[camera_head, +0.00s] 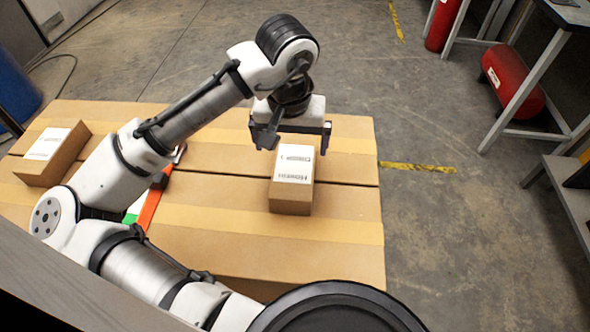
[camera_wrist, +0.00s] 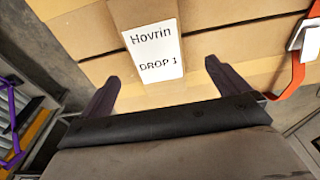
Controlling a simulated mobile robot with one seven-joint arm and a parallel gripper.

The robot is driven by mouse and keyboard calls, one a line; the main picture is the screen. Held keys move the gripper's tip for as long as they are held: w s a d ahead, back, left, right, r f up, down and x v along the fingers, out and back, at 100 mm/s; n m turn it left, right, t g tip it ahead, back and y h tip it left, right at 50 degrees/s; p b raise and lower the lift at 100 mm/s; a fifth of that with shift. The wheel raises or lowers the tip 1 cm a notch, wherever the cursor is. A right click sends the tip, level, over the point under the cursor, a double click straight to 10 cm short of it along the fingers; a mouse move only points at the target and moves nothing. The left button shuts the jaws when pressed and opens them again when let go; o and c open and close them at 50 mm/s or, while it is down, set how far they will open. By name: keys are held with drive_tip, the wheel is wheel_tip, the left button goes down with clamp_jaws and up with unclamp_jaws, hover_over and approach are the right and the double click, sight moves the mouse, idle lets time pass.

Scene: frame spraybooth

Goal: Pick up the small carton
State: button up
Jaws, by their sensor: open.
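A small brown carton (camera_head: 290,200) with a white label stands on the large cardboard surface, right of the middle in the head view. In the wrist view the carton (camera_wrist: 122,14) shows at the top, its label reading "Hovrin DROP 1". My gripper (camera_head: 297,147) is open and empty at the carton's far end, its fingers spread to the left and right of it. In the wrist view the gripper (camera_wrist: 161,70) has the label between and just beyond its fingertips. I cannot tell whether a finger touches the carton.
Another labelled carton (camera_head: 40,172) sits at the left of the large taped cardboard boxes (camera_head: 330,265). An orange strap (camera_head: 149,208) lies between, partly behind my arm. A blue drum (camera_head: 15,92) is at left. A metal bench frame (camera_head: 530,85) and a red tank (camera_head: 512,80) stand at right.

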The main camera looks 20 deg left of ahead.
sight(295, 163)
drive_tip(key=f, duration=0.5)
drive_tip(key=w+f, duration=0.1)
drive_tip(key=f, duration=0.2)
drive_tip(key=shift+d+f, duration=0.15)
drive_tip(key=shift+f, duration=0.05)
drive_tip(key=shift+c, duration=0.4)
drive_tip(key=c, duration=1.2)
drive_tip(key=shift+w, duration=0.1)
drive_tip(key=shift+c, duration=0.2)
drive_tip(key=shift+r, duration=0.2)
